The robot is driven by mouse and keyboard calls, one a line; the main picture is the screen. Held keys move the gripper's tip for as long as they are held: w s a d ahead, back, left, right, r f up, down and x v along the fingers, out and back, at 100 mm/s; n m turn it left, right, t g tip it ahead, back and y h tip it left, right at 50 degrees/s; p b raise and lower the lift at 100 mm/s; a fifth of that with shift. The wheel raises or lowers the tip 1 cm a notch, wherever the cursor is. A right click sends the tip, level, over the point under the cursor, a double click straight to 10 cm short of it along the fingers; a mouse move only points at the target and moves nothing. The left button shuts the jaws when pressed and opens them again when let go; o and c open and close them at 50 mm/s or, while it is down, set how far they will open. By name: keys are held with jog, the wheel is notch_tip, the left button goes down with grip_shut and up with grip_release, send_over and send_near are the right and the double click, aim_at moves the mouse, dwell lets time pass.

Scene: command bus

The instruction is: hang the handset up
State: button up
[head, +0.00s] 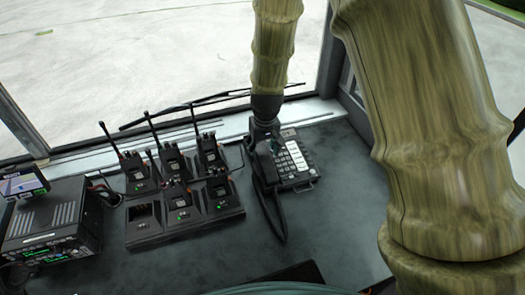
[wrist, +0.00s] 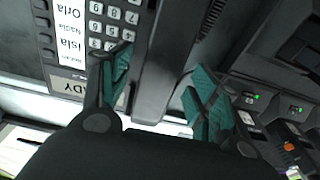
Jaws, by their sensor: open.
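The desk phone (head: 297,168) sits on the dark counter, with a keypad and a column of white name labels; its keypad also shows in the wrist view (wrist: 112,22). The dark handset (wrist: 163,55) lies lengthwise along the phone's keypad side. In the head view the handset (head: 267,172) is partly hidden by my gripper. I cannot tell whether it is fully seated in the cradle. My gripper (wrist: 160,95) is open, with one teal-padded finger on each side of the handset; it also shows from above in the head view (head: 268,146). Finger contact is unclear.
A charger rack (head: 185,228) with several handheld radios stands left of the phone, antennas upright. A radio unit (head: 52,225) with a small screen is farther left. The counter's right is clear.

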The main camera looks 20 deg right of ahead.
notch_tip(320, 180, up, 11)
jog(key=s, duration=0.1)
jog(key=shift+s, duration=0.3)
jog(key=shift+f, duration=0.1)
